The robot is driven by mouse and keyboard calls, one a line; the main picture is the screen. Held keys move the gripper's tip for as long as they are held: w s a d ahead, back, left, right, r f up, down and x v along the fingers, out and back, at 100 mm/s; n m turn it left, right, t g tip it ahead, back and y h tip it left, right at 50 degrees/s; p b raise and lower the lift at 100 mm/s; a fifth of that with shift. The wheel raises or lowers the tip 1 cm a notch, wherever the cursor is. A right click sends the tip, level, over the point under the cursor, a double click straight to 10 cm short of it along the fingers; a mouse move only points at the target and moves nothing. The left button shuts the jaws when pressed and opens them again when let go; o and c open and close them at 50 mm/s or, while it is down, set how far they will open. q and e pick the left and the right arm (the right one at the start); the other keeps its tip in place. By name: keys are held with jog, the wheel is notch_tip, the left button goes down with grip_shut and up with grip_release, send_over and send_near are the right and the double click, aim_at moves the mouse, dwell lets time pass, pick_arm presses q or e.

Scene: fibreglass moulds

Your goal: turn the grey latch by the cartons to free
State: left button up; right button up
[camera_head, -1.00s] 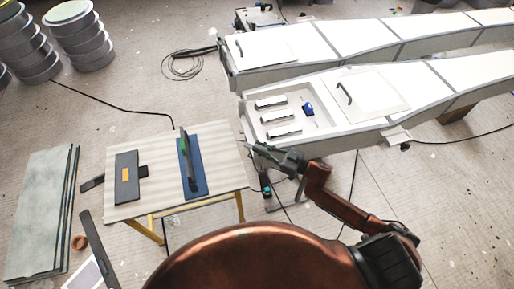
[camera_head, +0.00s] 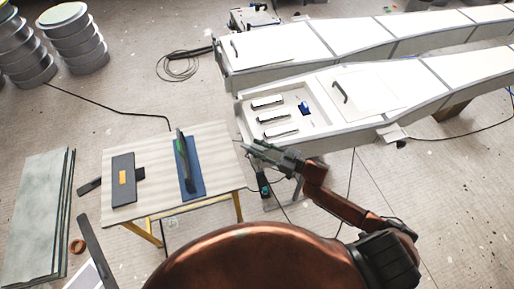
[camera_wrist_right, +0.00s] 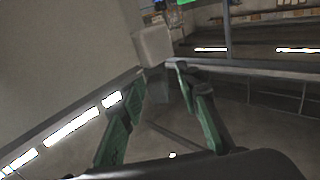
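My right gripper (camera_head: 250,149) is at the near left end of the front white mould (camera_head: 385,122), between it and the work table. In the right wrist view its two green fingers (camera_wrist_right: 157,78) stand apart, so it is open, and nothing is held. A pale grey block (camera_wrist_right: 153,46) shows just beyond the fingertips; I cannot tell whether it is the grey latch, or whether a finger touches it. No latch is clearly made out in the head view, and no cartons can be named for certain. My left gripper is out of view.
The work table (camera_head: 220,140) holds a blue board (camera_head: 194,187) with an upright tool and a dark flat tool (camera_head: 124,181). Grey slabs (camera_head: 38,215) lie at left, drums (camera_head: 72,42) at upper left. A cable (camera_head: 180,66) lies on the floor. A second mould (camera_head: 275,50) lies behind.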

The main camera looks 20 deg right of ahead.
jog(key=v, duration=1.2)
